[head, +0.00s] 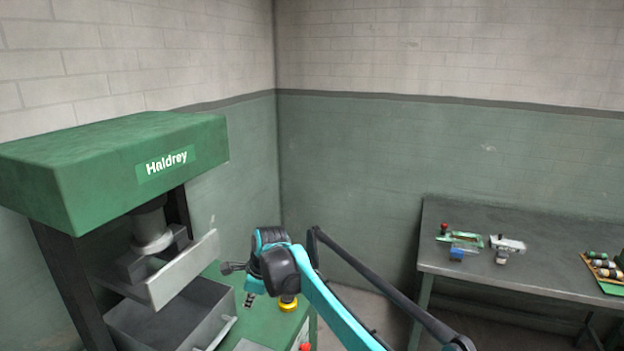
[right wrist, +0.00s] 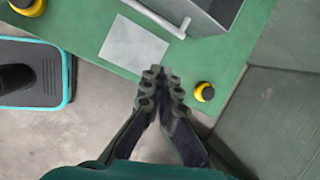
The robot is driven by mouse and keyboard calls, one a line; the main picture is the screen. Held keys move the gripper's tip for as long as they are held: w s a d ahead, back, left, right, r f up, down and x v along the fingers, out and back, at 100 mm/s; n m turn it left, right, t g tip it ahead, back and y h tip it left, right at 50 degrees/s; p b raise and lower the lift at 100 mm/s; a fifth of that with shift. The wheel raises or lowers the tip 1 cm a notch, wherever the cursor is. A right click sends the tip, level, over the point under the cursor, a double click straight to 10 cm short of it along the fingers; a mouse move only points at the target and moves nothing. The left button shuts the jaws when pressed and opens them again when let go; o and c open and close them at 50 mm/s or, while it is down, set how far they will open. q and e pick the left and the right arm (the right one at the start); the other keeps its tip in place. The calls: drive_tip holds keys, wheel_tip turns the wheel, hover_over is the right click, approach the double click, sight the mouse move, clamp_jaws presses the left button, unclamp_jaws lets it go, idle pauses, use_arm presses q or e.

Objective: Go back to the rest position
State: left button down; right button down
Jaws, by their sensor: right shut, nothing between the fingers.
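My right arm reaches in from the lower right of the head view. Its gripper (head: 249,299) hangs beside the green press (head: 110,165) labelled Haldrey, over the press's green top. In the right wrist view the fingers of the right gripper (right wrist: 162,82) are together with nothing between them. They lie over the front edge of the green surface (right wrist: 90,22), close to a light grey square (right wrist: 134,50). I cannot tell their height above it. My left gripper is in neither view.
An open grey bin (head: 135,322) sits under the press's raised plate (head: 183,270). A yellow-and-black button (right wrist: 203,92) is just right of the fingers. A grey table (head: 520,262) with several small parts stands at the right by the wall. Bare floor lies between.

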drive_tip(key=s+d+r+n+t, duration=0.1)
drive_tip(key=s+d+r+n, duration=0.2)
drive_tip(key=d, duration=0.4)
drive_tip(key=s+d+r+n+t+h, duration=0.1)
drive_tip(key=s+d+n, duration=0.1)
drive_tip(key=s+d, duration=0.35)
drive_tip(key=s+d+r+n, duration=0.2)
drive_tip(key=s+d+n, duration=0.1)
drive_tip(key=d, duration=0.6)
drive_tip(key=s+d+f+n+t+h, duration=0.1)
drive_tip(key=s+d+f+n, duration=0.4)
drive_tip(key=s+d, duration=0.2)
drive_tip(key=s+d+f+n+t+h, duration=0.1)
drive_tip(key=s+d+f+n, duration=0.3)
drive_tip(key=s+d, duration=0.4)
drive_tip(key=s+n, duration=0.1)
drive_tip(key=s, duration=0.2)
drive_tip(key=shift+s+f+t+h+b, duration=0.15)
drive_tip(key=shift+f+t+h+b, duration=0.15)
drive_tip(key=shift+f+h, duration=0.1)
